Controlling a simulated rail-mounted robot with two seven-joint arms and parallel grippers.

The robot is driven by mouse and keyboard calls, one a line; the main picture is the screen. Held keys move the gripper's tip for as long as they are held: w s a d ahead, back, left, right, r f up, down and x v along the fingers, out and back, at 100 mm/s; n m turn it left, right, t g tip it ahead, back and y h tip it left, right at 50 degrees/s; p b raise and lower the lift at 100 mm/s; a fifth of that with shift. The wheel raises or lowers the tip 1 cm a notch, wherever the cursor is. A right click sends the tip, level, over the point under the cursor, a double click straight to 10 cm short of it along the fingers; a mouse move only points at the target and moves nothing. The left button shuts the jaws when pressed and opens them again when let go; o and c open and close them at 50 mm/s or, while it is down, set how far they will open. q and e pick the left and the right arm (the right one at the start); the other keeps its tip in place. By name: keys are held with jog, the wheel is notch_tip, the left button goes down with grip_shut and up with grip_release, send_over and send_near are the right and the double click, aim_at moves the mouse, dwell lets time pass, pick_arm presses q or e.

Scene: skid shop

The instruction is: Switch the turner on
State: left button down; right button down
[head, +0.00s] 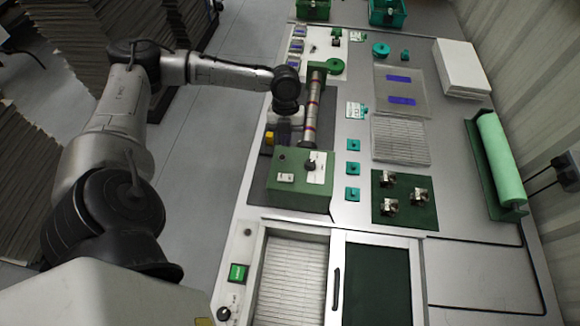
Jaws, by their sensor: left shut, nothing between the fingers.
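The turner is a green machine with a green headstock box (290,185) at its near end and a metal shaft (313,105) with coloured bands running away from it. The box top bears a pale panel with a dark knob (311,165) and a small white label (285,178). My left arm reaches in from the left. My left gripper (288,128) points down beside the left side of the shaft, just beyond the box. It is shut and empty, and its fingertips are hard to make out. It appears apart from the knob. My right gripper is out of view.
A yellow part (269,138) is close to my left gripper. A green plate with several metal pieces (404,199) lies right of the box. Small teal blocks (352,170) stand between them. A green button (238,272) is at the near left. A green roll (494,158) lies far right.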

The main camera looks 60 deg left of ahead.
pick_arm(q)
send_near(289, 178)
jog(key=x, duration=0.5)
jog(key=shift+s+d, duration=0.2)
jog(key=shift+s, duration=0.05)
jog(key=shift+w+f, duration=0.15)
jog(key=shift+f, duration=0.7)
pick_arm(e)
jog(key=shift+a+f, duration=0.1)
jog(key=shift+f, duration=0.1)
